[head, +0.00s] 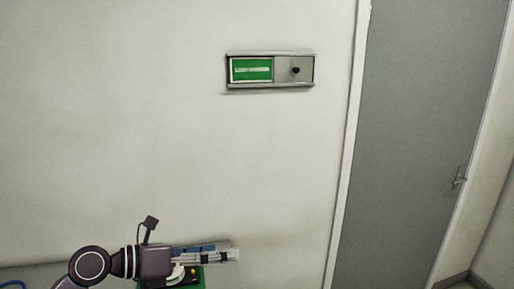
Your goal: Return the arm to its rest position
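My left arm comes in at the lower left of the head view. Its gripper (232,255) points to the right, low in front of the pale wall. The fingers show from the side as narrow, nearly level bars, so I cannot tell whether they are open or shut. No held object can be made out. A small green item (196,284) with a white rounded part and a yellow spot shows just below the gripper, partly hidden by it. I cannot tell whether they touch. My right gripper is out of view.
A green sign panel with a dark knob (295,70) is on the wall (130,120) above. A grey door (420,140) with a handle is at the right. A blue item (208,246) shows behind the gripper. The wall area between gripper and sign is clear.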

